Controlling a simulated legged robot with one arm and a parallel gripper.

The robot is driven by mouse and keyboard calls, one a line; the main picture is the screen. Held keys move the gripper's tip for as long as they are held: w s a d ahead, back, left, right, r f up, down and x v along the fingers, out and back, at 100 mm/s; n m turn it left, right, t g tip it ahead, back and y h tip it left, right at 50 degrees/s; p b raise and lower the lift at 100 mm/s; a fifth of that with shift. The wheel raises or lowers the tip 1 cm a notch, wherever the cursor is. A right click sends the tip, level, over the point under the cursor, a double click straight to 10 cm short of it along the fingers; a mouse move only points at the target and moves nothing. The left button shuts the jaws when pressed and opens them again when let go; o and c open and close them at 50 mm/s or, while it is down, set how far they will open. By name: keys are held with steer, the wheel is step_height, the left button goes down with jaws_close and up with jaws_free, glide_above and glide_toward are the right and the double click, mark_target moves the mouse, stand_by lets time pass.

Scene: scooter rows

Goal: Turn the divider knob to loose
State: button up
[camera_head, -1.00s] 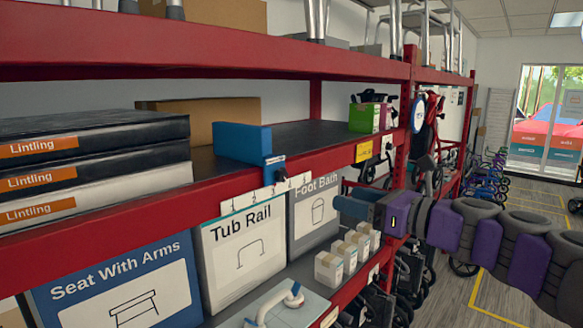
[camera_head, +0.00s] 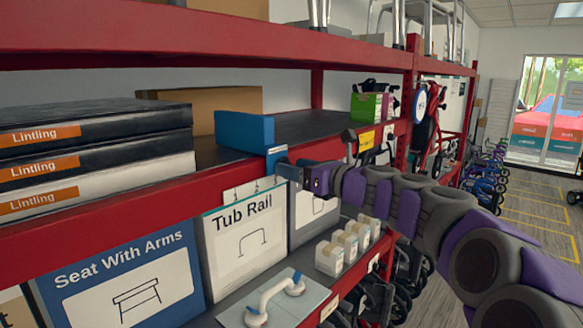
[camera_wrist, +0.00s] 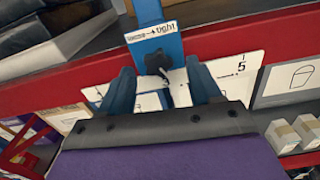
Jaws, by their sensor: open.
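The blue divider (camera_head: 243,130) stands on the upper shelf, and its blue bracket (camera_head: 275,156) hangs over the red front beam. In the wrist view the bracket (camera_wrist: 150,32) carries a label that reads "tight" at its right end; the left text is too small to read. The dark knob (camera_wrist: 157,62) sits on the bracket below the label. My gripper (camera_wrist: 163,82) is open, with its blue fingers left and right of the knob's lower side. I cannot tell whether they touch it. In the head view my gripper (camera_head: 284,171) hides the knob.
A white numbered strip (camera_head: 240,194) runs along the red beam (camera_head: 130,208). Black Lintling boxes (camera_head: 95,150) stand left of the divider. The Tub Rail bin (camera_head: 245,250) and small boxes (camera_head: 340,250) are below. The aisle (camera_head: 535,225) is at right.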

steer(key=shift+x, duration=0.8)
steer(key=shift+s, duration=0.1)
steer(key=c, duration=1)
